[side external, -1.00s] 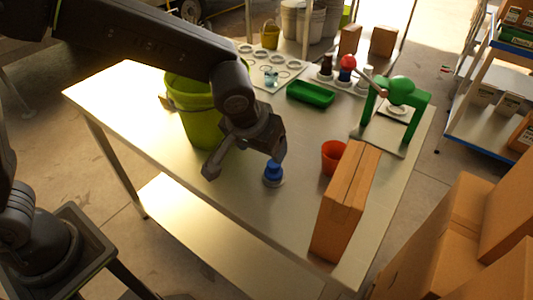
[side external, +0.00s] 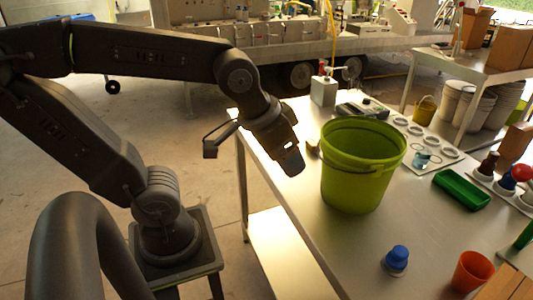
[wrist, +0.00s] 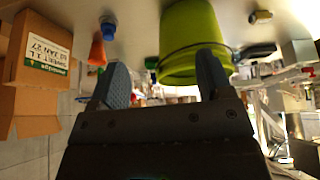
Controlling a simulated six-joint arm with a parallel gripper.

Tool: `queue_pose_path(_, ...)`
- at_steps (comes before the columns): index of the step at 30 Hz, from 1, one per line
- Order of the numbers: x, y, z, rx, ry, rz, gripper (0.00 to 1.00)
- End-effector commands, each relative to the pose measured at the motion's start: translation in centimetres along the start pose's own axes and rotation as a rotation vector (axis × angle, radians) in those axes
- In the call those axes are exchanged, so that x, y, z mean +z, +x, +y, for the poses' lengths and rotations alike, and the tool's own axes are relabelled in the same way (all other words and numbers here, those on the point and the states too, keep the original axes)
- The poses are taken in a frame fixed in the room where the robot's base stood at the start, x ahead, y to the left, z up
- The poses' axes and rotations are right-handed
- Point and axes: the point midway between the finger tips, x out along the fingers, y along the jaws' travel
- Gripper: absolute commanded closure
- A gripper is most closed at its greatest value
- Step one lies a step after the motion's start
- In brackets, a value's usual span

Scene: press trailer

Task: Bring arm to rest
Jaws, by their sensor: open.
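My gripper (side external: 250,155) is open and empty. In the side view it hangs near the left edge of the metal table (side external: 315,255), left of the green bucket (side external: 352,190) and apart from it. In the wrist view my gripper (wrist: 163,82) shows two spread fingers with nothing held between them; the bucket (wrist: 185,38) appears beyond them. The blue-capped item (side external: 397,260) stands upright on the table, well to the right of my gripper. It also shows in the wrist view (wrist: 108,24).
An orange cup (side external: 472,271) and a cardboard box (side external: 508,284) stand at front right. A green tray (side external: 462,190), a plate with white rings (side external: 432,152) and a grey box (side external: 323,91) lie farther back. The floor left of the table is clear around my gripper.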

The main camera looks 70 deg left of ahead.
Motion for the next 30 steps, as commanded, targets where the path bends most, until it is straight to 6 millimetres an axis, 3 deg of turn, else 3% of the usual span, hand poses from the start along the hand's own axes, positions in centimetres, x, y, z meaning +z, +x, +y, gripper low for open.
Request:
queue_pose_path(3, 1.8, -0.7, -0.9, 0.000, 0.013, 0.018, 0.28)
queue_pose_path(7, 2.6, -0.9, -1.1, 0.002, 0.025, 0.024, 0.28)
queue_pose_path(30, 2.6, -0.9, -1.1, 0.002, 0.028, 0.024, 0.28)
